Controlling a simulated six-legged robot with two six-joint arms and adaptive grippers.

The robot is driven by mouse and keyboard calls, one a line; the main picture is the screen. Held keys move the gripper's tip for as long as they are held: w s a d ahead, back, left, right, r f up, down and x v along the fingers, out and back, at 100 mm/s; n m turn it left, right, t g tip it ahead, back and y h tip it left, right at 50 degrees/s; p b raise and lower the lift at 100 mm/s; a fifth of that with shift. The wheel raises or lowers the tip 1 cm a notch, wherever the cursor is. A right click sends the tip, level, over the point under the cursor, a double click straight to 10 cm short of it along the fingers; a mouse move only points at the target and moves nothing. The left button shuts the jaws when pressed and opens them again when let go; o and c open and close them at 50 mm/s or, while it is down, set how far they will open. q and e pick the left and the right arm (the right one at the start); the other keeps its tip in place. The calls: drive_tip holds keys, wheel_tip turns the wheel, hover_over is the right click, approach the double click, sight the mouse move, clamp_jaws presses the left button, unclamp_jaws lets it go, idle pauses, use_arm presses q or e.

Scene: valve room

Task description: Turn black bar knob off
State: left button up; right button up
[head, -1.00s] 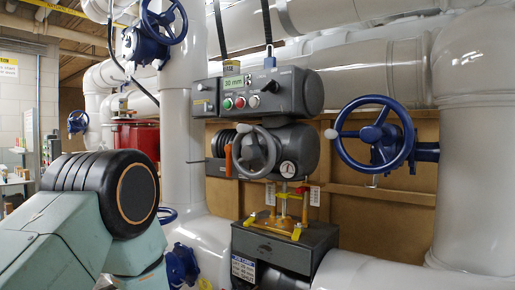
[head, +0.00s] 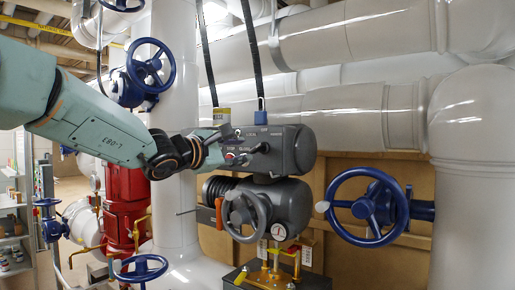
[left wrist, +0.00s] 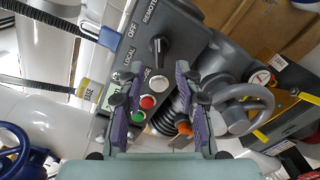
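The black bar knob (left wrist: 158,48) is on the grey control box, near the lettering LOCAL, OFF and REMOTE. In the left wrist view its bar runs nearly up and down, with its upper end toward REMOTE; I cannot tell the exact setting. My left gripper (left wrist: 153,90) has its two fingers apart with nothing between them, and the knob shows beyond and between the tips. My right gripper is in neither view.
Red, green and white push buttons (left wrist: 148,102) sit beside the knob, between my fingers in the picture. Below the box is an actuator with a grey handwheel (head: 246,215) and orange lever. A blue handwheel (head: 368,207) stands to the right. Large pipes lie behind.

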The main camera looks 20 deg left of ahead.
sight(254, 149)
use_arm(q)
drive_tip(key=shift+w+d+r+p, duration=0.2)
drive_tip(key=shift+w+p, duration=0.2)
drive_tip(key=shift+w, duration=0.2)
drive_tip(key=p+x, duration=0.1)
drive_tip(key=x, duration=0.2)
drive_tip(key=p+x, duration=0.2)
drive_tip(key=shift+w+f, duration=0.2)
drive_tip(key=shift+w, duration=0.25)
drive_tip(key=shift+w+d, duration=0.25)
drive_tip(key=shift+s+a, duration=0.25)
drive_tip(key=shift+a, duration=0.05)
drive_tip(key=shift+w+d, duration=0.1)
drive_tip(key=shift+w, duration=0.15)
drive_tip(key=c, duration=0.4)
drive_tip(key=shift+s, duration=0.1)
clamp_jaws()
